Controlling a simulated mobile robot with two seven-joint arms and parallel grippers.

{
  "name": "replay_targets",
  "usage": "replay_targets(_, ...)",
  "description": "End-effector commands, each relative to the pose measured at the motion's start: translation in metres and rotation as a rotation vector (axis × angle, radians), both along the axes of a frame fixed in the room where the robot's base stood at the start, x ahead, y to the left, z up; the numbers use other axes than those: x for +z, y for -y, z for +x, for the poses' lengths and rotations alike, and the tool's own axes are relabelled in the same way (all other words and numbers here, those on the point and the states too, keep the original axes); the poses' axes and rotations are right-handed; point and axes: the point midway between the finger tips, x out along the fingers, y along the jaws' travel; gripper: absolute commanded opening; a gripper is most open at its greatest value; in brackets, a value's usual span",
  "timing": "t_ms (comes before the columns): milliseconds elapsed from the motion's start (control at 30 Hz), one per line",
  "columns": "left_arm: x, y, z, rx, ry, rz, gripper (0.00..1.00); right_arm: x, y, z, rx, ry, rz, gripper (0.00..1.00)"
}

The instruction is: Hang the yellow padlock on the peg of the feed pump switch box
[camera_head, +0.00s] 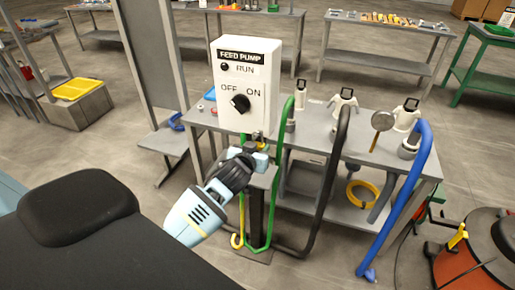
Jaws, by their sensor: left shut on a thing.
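My left gripper (257,153) is just below the box's lower edge, shut. A small yellow patch, seemingly the yellow padlock (261,145), shows at its fingertips. The padlock is mostly hidden by the fingers, and its shackle is too small to make out clearly. The peg cannot be told apart at the box's underside, so I cannot tell whether the padlock touches it. My right gripper is not in view.
A grey bench (335,145) stands behind the post, carrying several fittings. Green, black and blue hoses (399,205) hang in front of it. An orange-red drum (480,255) is at the lower right. Open floor lies between the benches.

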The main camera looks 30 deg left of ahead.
Motion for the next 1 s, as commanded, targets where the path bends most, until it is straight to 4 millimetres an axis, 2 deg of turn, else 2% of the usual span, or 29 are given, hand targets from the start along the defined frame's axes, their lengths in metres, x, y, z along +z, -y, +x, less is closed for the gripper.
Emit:
replay_targets(133,0.001,0.0,0.0,0.0,0.001,0.0,0.2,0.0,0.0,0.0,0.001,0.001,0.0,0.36)
replay_targets(167,0.001,0.0,0.0,0.0,0.001,0.0,0.42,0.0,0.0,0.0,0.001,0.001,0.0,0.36)
replay_targets(333,0.0,0.0,0.0,0.0,0.001,0.0,0.63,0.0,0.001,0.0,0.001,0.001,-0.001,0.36)
replay_targets(667,0.0,0.001,-0.002,0.0,-0.001,0.0,0.63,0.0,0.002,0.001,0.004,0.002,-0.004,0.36)
replay_targets(767,0.003,0.003,-0.009,-0.001,0.0,-0.001,0.63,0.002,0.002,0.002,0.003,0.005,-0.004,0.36)
replay_targets(1000,0.013,0.01,-0.041,-0.002,0.002,-0.001,0.63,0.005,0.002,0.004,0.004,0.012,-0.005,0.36)
